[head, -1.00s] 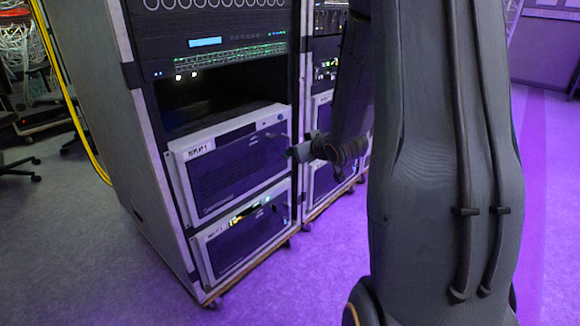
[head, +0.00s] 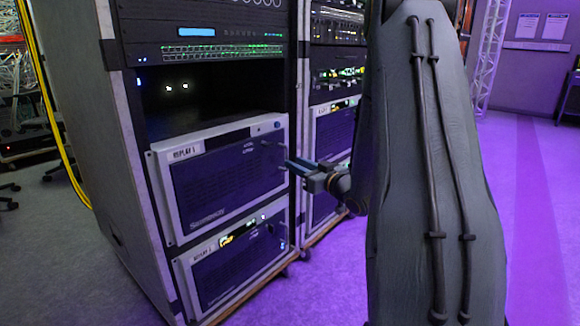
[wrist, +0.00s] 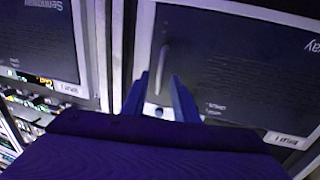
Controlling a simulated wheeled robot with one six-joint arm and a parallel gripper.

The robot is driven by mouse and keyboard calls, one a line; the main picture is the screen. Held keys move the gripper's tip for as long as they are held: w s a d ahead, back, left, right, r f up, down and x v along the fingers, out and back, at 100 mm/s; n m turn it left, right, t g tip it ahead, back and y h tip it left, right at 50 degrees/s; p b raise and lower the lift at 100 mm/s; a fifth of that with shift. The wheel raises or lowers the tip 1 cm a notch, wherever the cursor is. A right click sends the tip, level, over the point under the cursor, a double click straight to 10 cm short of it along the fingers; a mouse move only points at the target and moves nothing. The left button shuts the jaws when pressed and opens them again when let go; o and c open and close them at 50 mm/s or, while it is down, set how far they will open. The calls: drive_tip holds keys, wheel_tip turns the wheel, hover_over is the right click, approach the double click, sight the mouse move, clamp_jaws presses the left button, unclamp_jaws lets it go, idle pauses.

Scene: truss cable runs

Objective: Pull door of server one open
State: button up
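Server one (head: 225,175) is the upper of two light-framed units low in the rack, with a dark front door marked "REPLAY 1". Its door looks shut, flush with the frame. It also shows upside down in the wrist view (wrist: 235,75), with a slim upright handle (wrist: 164,62) near its left edge. My gripper (head: 291,165) is at the right edge of the door in the head view. In the wrist view my gripper (wrist: 160,82) is open, its two blue fingers on either side of the handle's lower part. I cannot tell whether they touch it.
A similar server (head: 240,265) sits directly below server one. A second rack (head: 333,130) stands close on the right, beside my gripper. An empty dark bay (head: 200,100) is above server one. Purple-lit floor (head: 330,270) is open in front of the racks.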

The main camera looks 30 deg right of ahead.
drive_tip(key=w, duration=0.2)
drive_tip(key=w+b, duration=0.1)
drive_tip(key=shift+w+a, duration=0.25)
drive_tip(key=shift+w, duration=0.05)
clamp_jaws()
idle(1.2)
